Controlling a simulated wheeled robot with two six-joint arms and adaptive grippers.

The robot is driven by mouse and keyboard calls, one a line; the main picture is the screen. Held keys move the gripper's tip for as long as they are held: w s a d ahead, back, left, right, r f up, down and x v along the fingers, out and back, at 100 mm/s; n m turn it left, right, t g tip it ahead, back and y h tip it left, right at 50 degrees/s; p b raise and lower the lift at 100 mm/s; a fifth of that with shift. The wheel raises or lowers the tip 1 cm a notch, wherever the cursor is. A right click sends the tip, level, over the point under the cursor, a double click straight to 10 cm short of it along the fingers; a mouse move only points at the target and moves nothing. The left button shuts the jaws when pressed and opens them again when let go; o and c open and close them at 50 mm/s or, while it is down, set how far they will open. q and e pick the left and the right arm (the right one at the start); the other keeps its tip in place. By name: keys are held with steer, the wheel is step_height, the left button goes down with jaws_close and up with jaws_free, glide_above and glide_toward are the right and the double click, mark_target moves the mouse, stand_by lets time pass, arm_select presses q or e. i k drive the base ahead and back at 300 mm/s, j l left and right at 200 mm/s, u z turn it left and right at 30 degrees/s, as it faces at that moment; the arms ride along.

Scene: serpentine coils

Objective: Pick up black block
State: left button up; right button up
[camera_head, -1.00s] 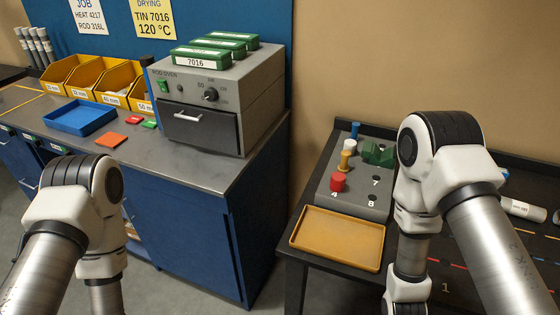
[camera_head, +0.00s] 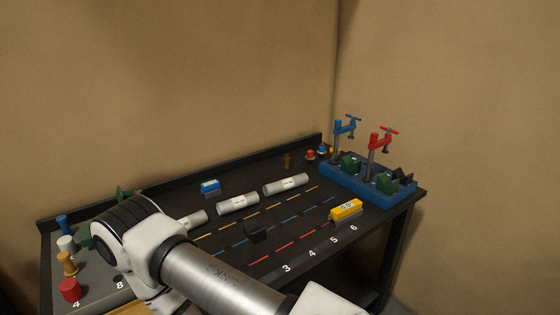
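A small black block (camera_head: 256,231) sits on the dark tabletop near its middle, among the dashed coloured lines. It is hard to make out against the dark surface. Another black piece (camera_head: 401,174) shows on the right end of the blue fixture (camera_head: 350,179), beside green blocks. My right arm crosses the lower left of the view, over the table's front left part. Neither of my grippers is in view.
Grey cylinders (camera_head: 286,184) lie behind the black block. A yellow labelled block (camera_head: 346,210) is to its right and a blue one (camera_head: 210,187) at the back. Blue (camera_head: 345,128) and red (camera_head: 378,142) clamps rise from the fixture. Coloured pegs (camera_head: 69,290) stand at left.

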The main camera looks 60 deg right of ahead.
mark_target(405, 180)
steer(key=z, duration=2.85)
